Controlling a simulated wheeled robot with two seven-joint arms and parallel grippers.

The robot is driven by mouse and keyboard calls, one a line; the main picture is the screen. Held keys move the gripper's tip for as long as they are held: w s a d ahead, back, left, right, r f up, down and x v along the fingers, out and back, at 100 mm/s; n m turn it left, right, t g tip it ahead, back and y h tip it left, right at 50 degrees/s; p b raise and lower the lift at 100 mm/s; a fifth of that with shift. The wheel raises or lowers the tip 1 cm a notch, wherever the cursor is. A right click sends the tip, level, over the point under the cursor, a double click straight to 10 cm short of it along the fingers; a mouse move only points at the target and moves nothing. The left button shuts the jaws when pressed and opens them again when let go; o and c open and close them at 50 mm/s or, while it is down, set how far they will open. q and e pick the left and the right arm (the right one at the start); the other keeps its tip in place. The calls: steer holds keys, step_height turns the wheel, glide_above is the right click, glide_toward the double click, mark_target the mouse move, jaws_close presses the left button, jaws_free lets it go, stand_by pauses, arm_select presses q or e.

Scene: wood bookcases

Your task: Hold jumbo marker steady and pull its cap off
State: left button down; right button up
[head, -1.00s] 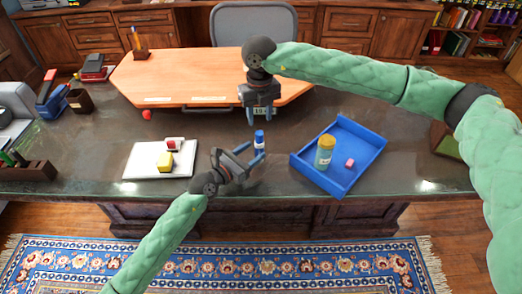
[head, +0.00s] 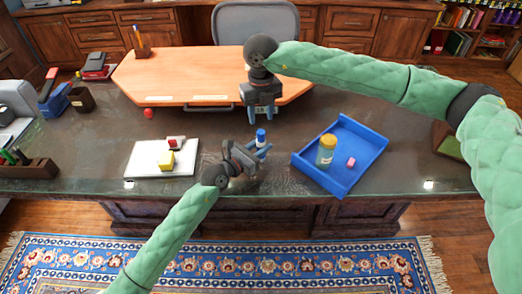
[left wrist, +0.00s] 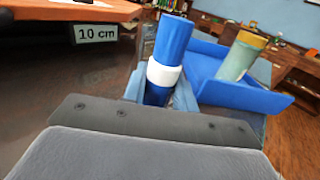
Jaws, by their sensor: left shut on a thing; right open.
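The jumbo marker (head: 261,138) stands upright on the desk near its front middle, with a blue cap, a white band and a blue lower part. It also shows in the left wrist view (left wrist: 168,62), where the band and cap rise above the fingers. My left gripper (head: 261,153) is shut on the marker's lower body, just below the white band. The fingers hide part of that body. My right gripper (head: 263,115) is open and empty, pointing down just above and behind the cap, apart from it.
A blue tray (head: 349,184) right of the marker holds a yellow-lidded jar (head: 326,151) and a pink block (head: 351,161). A white board (head: 147,160) with a yellow block (head: 166,161) lies to the left. An orange board (head: 200,70) lies behind on the dark desk.

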mark_target(262, 131)
steer(key=shift+o, duration=0.9)
step_height(262, 131, up, 4)
steer(key=n, duration=0.3)
step_height(262, 131, down, 12)
steer(key=n, duration=1.2)
steer(key=shift+d+r, duration=0.1)
steer(key=shift+r, duration=0.1)
